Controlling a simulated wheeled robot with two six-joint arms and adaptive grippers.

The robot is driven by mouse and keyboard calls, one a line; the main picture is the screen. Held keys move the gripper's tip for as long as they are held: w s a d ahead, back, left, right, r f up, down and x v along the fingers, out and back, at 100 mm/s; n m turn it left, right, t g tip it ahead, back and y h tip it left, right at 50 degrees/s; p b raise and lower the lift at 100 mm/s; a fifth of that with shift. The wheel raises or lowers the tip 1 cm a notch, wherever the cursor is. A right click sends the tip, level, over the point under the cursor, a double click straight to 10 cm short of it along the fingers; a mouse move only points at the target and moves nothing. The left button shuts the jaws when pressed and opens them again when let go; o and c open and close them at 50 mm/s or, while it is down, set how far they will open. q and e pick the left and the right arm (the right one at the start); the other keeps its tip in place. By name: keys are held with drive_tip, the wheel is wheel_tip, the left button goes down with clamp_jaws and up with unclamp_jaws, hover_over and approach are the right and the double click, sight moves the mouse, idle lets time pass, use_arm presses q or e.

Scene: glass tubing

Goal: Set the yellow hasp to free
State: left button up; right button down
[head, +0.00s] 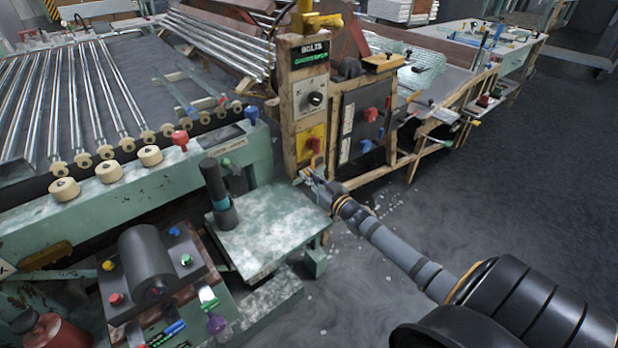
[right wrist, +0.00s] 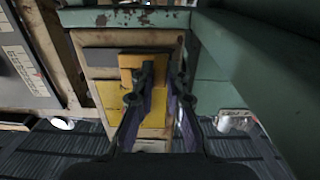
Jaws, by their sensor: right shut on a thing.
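The yellow hasp (right wrist: 130,63) shows in the right wrist view as an orange-yellow piece on the front of a worn box, above a paler yellow plate (right wrist: 110,95). In the head view a yellow plate (head: 304,137) with a small red part sits low on the wooden post. My right gripper (head: 308,176) reaches the foot of this post. In the right wrist view its two dark fingers (right wrist: 160,72) are shut on the hasp, and the left finger covers part of it. The hasp's exact setting cannot be told. My left gripper is out of view.
The post carries a dial (head: 316,98) and a green-lettered sign (head: 311,55). A dark panel (head: 364,120) with red and blue knobs stands to its right. A green table (head: 265,235) lies just left of my right gripper. Open floor (head: 500,190) lies to the right.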

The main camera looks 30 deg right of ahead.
drive_tip(key=shift+f, duration=0.15)
drive_tip(key=c, duration=1.7)
unclamp_jaws()
drive_tip(key=shift+a, duration=0.1)
drive_tip(key=shift+o, duration=1.4)
drive_tip(key=shift+a, duration=0.2)
drive_tip(key=shift+o, duration=0.3)
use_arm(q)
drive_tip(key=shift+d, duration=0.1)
use_arm(e)
drive_tip(key=s+d, duration=0.1)
drive_tip(key=s, duration=1.1)
drive_tip(key=shift+d, duration=0.1)
